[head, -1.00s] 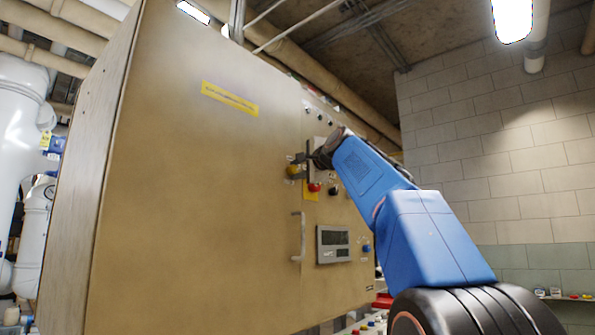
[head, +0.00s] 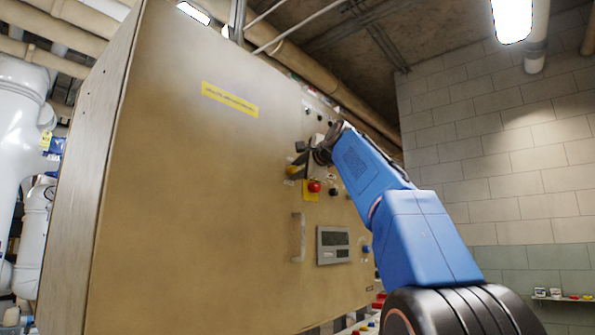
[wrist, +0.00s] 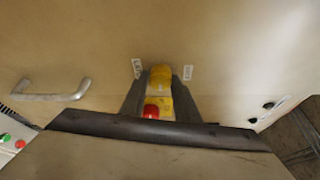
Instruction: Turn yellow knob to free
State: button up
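The yellow knob (wrist: 160,77) shows in the wrist view between the two fingertips of my gripper (wrist: 158,82). The dark fingers stand one on each side of it and look apart, with a narrow gap; contact is not clear. Small white labels flank the knob on the left (wrist: 137,68) and on the right (wrist: 187,72); their words are too small to read surely. In the head view my gripper (head: 299,160) is at the cabinet front, and the knob (head: 292,170) is partly hidden by it.
A red button (wrist: 151,111) on a yellow plate sits close by the knob, near the fingers. The tan cabinet (head: 200,190) carries a metal handle (head: 298,237), a display panel (head: 333,245) and a blue knob (head: 365,249). Black knobs show at the right in the wrist view.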

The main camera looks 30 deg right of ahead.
jog(key=o, duration=0.4)
jog(key=shift+c, duration=0.2)
jog(key=shift+s, duration=0.1)
jog(key=s, duration=1.7)
jog(key=shift+a+r, duration=0.3)
jog(key=shift+r, duration=0.05)
jog(key=shift+s, duration=0.1)
